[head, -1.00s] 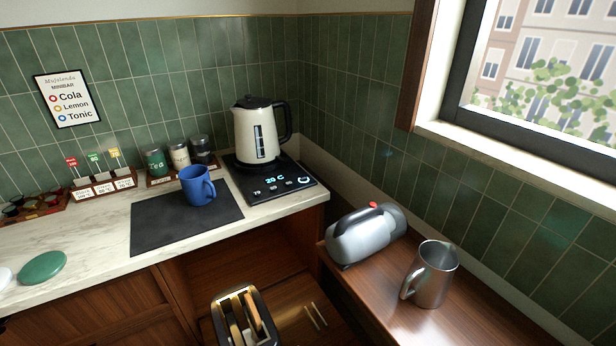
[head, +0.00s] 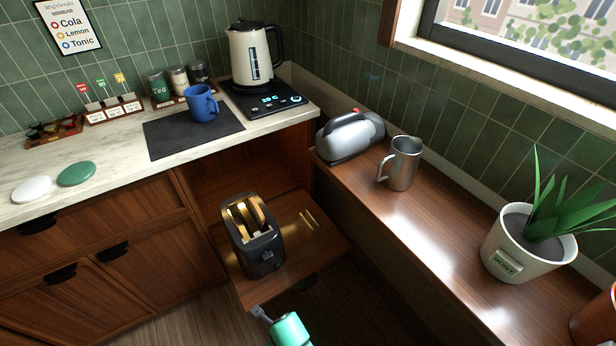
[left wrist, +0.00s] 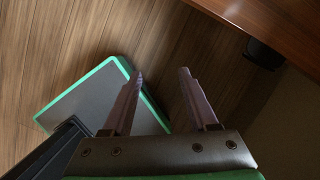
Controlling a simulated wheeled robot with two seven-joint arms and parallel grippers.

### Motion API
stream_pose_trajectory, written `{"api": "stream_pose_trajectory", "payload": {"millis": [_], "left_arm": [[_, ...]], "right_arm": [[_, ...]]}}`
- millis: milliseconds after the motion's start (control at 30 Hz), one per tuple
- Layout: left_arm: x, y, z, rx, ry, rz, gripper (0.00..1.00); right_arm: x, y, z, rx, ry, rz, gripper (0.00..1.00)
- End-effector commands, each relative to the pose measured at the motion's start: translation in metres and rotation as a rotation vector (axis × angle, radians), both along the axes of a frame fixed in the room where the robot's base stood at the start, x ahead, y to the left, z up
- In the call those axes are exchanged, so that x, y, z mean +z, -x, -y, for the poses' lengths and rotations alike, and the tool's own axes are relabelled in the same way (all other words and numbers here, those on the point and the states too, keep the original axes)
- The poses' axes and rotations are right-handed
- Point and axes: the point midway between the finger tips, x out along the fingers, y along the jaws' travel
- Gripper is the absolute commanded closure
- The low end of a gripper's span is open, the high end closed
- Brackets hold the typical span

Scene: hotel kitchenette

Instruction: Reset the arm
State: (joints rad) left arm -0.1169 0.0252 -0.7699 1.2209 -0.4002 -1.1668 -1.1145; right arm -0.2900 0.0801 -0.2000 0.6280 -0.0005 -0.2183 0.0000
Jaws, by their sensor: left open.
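In the left wrist view my left gripper (left wrist: 161,73) is open. Its two fingers stand apart with nothing between them. Below them are the wooden floor and a grey panel with a green rim that looks like part of my own base. A teal and grey part of one of my arms shows at the bottom edge of the head view, in front of the pull-out shelf; I cannot tell which arm it belongs to. No right gripper can be made out.
A toaster (head: 253,243) stands on the pull-out shelf (head: 316,253). A blue mug (head: 200,104), a kettle (head: 250,57) and jars stand on the counter (head: 110,150). A metal pitcher (head: 402,165), a silver appliance (head: 345,138) and a potted plant (head: 516,250) stand on the right ledge (head: 440,220).

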Motion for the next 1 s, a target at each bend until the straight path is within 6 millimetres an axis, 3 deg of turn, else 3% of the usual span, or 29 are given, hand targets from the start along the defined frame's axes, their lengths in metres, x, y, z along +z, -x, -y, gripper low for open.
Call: {"api": "stream_pose_trajectory", "payload": {"millis": [233, 400, 500, 633, 1000], "left_arm": [[-0.081, 0.064, -0.060, 0.588, 0.196, -0.026, 0.41], [-0.134, 0.150, -0.129, 1.319, 0.339, 0.024, 0.41], [-0.145, 0.189, -0.159, 1.662, 0.390, 0.090, 0.41], [-0.147, 0.204, -0.172, 1.814, 0.416, 0.131, 0.41], [-0.147, 0.203, -0.172, 1.809, 0.417, 0.132, 0.41]], "right_arm": [[0.000, 0.009, 0.001, 0.000, 0.001, -0.014, 0.47], [0.001, 0.015, 0.001, 0.000, 0.002, -0.025, 0.47], [0.001, 0.015, 0.001, 0.000, 0.002, -0.024, 0.47], [0.001, 0.014, 0.001, 0.000, 0.002, -0.024, 0.47], [0.002, 0.011, 0.001, 0.000, 0.002, -0.020, 0.47]]}}
